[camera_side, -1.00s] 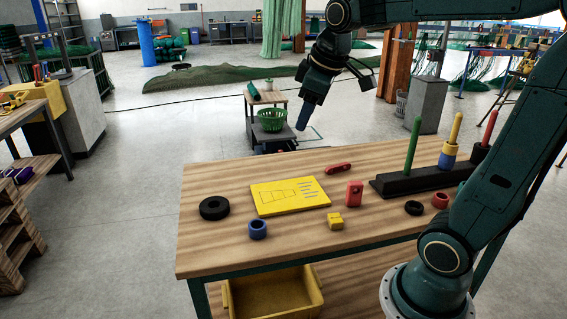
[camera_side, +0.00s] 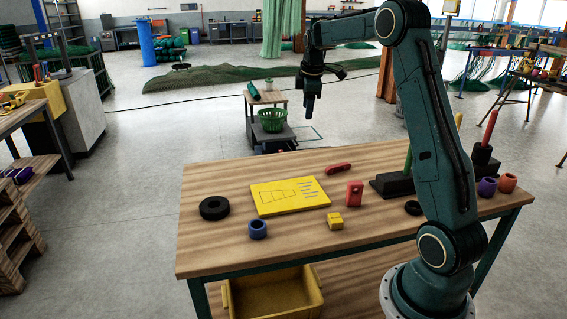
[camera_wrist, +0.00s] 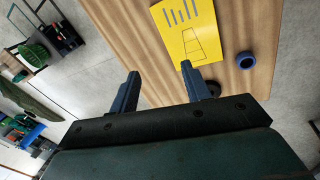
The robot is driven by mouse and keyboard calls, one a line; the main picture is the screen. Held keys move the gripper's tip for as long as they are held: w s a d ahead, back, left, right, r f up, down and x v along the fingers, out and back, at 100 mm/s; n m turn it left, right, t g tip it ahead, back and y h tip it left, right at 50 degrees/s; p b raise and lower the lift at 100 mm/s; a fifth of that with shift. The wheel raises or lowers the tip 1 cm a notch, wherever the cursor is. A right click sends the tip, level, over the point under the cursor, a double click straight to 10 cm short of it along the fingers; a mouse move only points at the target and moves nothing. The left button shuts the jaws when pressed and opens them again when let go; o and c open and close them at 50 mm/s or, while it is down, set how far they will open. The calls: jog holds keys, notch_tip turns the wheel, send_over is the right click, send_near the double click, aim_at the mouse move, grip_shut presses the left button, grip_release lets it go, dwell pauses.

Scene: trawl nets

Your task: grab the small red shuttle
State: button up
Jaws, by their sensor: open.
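The small red shuttle (camera_side: 338,168) lies flat on the wooden table (camera_side: 225,239), just behind the right part of the yellow board (camera_side: 275,208), in the side view. It does not show in the wrist view. My gripper (camera_side: 309,115) hangs in the air with its fingers pointing down, above the shuttle in the picture; its exact distance is hard to tell. In the wrist view my gripper (camera_wrist: 160,70) is open, with two blue fingers apart and nothing between them. The yellow board also shows there (camera_wrist: 186,30).
A red block (camera_side: 354,194), a yellow block (camera_side: 335,221), a blue ring (camera_side: 258,229) and a black ring (camera_side: 214,208) lie near the shuttle. The dark peg stand (camera_side: 393,186) is to the right, partly behind my arm. Purple (camera_side: 487,187) and orange (camera_side: 507,183) rings sit at the right end.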

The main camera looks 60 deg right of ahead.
jog(key=d+f+n, duration=0.1)
jog(key=d+f, duration=0.6)
jog(key=d, duration=0.3)
jog(key=n+g, duration=0.2)
send_near(338, 165)
jog(key=shift+s+d+f, duration=0.1)
jog(key=shift+d+f, duration=0.1)
jog(key=shift+f, duration=0.7)
jog(key=shift+s+d+f, duration=0.1)
jog(key=shift+d+f, duration=0.1)
jog(key=shift+f, duration=0.65)
jog(key=shift+f, duration=0.1)
jog(key=shift+t, duration=0.3)
jog(key=shift+w+d+f, duration=0.1)
jog(key=shift+d+f, duration=0.15)
jog(key=shift+f, duration=1)
jog(key=shift+d+f, duration=0.2)
jog(key=shift+f, duration=1)
jog(key=shift+c, duration=0.4)
grip_shut()
